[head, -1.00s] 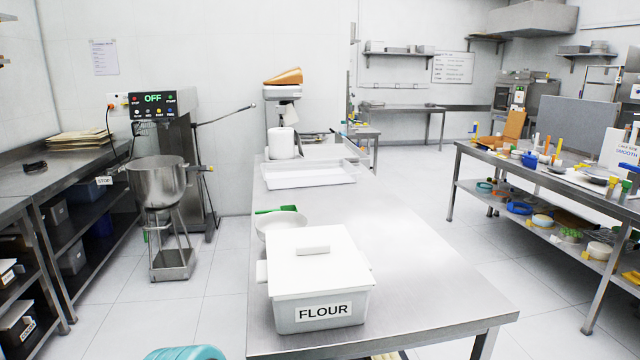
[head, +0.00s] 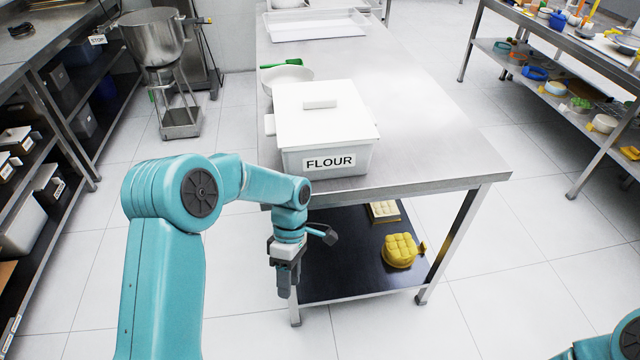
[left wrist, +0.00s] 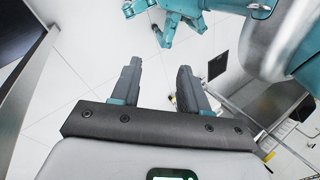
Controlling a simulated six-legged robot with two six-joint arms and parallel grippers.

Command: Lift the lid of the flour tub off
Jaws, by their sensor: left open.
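The flour tub (head: 330,162) is a pale grey box with a FLOUR label, standing near the front left corner of the steel table. Its white lid (head: 345,127) lies on top, with a raised white block handle (head: 320,103) in the middle. My left gripper (head: 284,290) points downward in front of the table's front edge, lower than the tub and apart from it. In the left wrist view its two dark fingers (left wrist: 158,85) are spread with nothing between them. My right gripper is not visible; only a bit of teal arm shows at the bottom right of the head view.
A white bowl (head: 292,75) with a green tool (head: 281,64) stands behind the tub. A white tray (head: 318,27) lies farther back. The steel table (head: 430,130) is bare right of the tub. The dark lower shelf (head: 345,270) holds yellow moulds (head: 400,250).

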